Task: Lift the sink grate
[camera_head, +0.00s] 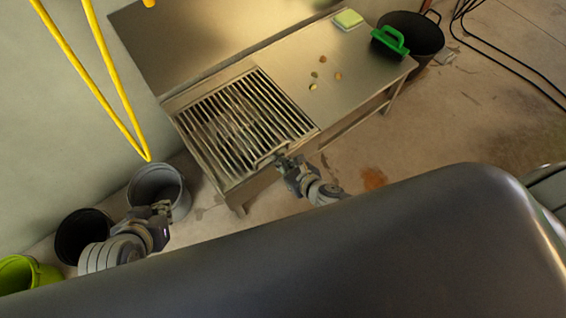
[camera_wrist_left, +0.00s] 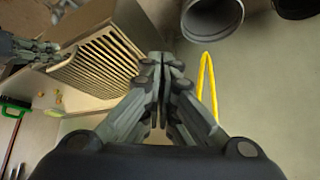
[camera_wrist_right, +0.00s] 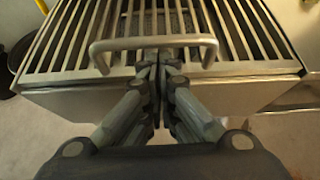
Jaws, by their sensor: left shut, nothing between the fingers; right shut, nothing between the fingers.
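The sink grate (camera_head: 240,122) is a set of metal bars lying flat over the sink at the left end of the steel table. It also shows in the left wrist view (camera_wrist_left: 98,62) and in the right wrist view (camera_wrist_right: 240,30). A bent metal handle (camera_wrist_right: 150,43) stands at the grate's front edge. My right gripper (camera_head: 282,160) is shut at the handle; in the right wrist view its fingertips (camera_wrist_right: 160,62) are at the middle of the handle bar, with nothing between them. My left gripper (camera_head: 160,207) is shut and empty, left of the table near a grey bucket.
The grey bucket (camera_head: 172,172), a black bucket (camera_head: 70,238) and a lime bucket (camera_head: 42,275) stand on the floor at left. A yellow hose (camera_head: 90,72) hangs there. A green brush (camera_head: 390,40), a sponge (camera_head: 348,19) and several small scraps (camera_head: 313,86) lie on the table's right part.

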